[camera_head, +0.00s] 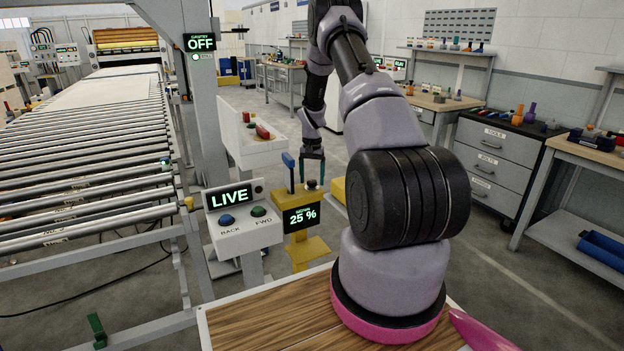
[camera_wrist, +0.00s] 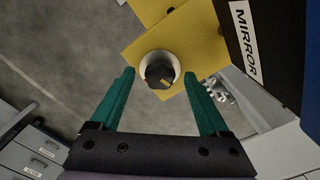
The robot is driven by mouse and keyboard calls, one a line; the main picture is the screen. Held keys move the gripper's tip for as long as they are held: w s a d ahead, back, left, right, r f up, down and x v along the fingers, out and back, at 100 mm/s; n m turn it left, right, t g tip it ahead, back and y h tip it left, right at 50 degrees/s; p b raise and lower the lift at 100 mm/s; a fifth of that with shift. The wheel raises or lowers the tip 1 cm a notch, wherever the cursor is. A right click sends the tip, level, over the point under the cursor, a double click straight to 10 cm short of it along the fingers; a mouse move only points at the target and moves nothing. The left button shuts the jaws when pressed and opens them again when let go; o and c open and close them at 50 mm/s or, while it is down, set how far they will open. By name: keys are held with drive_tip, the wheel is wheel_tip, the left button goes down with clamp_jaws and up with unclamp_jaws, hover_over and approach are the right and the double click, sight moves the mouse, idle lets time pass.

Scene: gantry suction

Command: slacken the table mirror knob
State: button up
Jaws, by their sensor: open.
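The table mirror knob (camera_wrist: 160,71) is a dark round knob with a small yellow mark, set in a pale ring on a yellow plate (camera_wrist: 150,47). In the head view the knob (camera_head: 312,184) tops a yellow stand (camera_head: 300,247) whose display (camera_head: 301,217) reads 25 %. My gripper (camera_wrist: 159,75) is open with its teal fingers either side of the knob in the wrist view, with gaps on both sides. In the head view my gripper (camera_head: 312,180) points down at the knob. Whether the fingertips reach down beside it I cannot tell.
A panel (camera_head: 243,222) reading LIVE, with BACK and FWD buttons, is nearer left. The roller conveyor (camera_head: 85,150) fills the left. Workbenches and a drawer cabinet (camera_head: 495,160) stand right. Floor lies between.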

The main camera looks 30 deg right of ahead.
wheel_tip(320, 180, up, 11)
drive_tip(key=shift+f, duration=0.15)
idle(0.5)
wheel_tip(320, 180, up, 13)
drive_tip(key=t, duration=0.2)
hover_over(312, 181)
drive_tip(key=s+a, duration=0.4)
drive_tip(key=a, duration=0.1)
drive_tip(key=s+a+r+n+t, duration=0.1)
drive_tip(key=s+a+r, duration=0.2)
drive_tip(key=s+r, duration=0.25)
drive_tip(key=s+a+r+t, duration=0.1)
drive_tip(key=s+a+r, duration=0.3)
drive_tip(key=r, duration=0.3)
drive_tip(key=s+a+r+t, duration=0.1)
drive_tip(key=s+a+r, duration=0.1)
drive_tip(key=s, duration=0.5)
drive_tip(key=s+a+r+n+t+y, duration=0.1)
drive_tip(key=s+a+r, duration=0.1)
drive_tip(key=s, duration=0.6)
drive_tip(key=s+a+r+n+t+y, duration=0.1)
drive_tip(key=s+a, duration=0.3)
drive_tip(key=s, duration=0.4)
drive_tip(key=shift+r, duration=0.8)
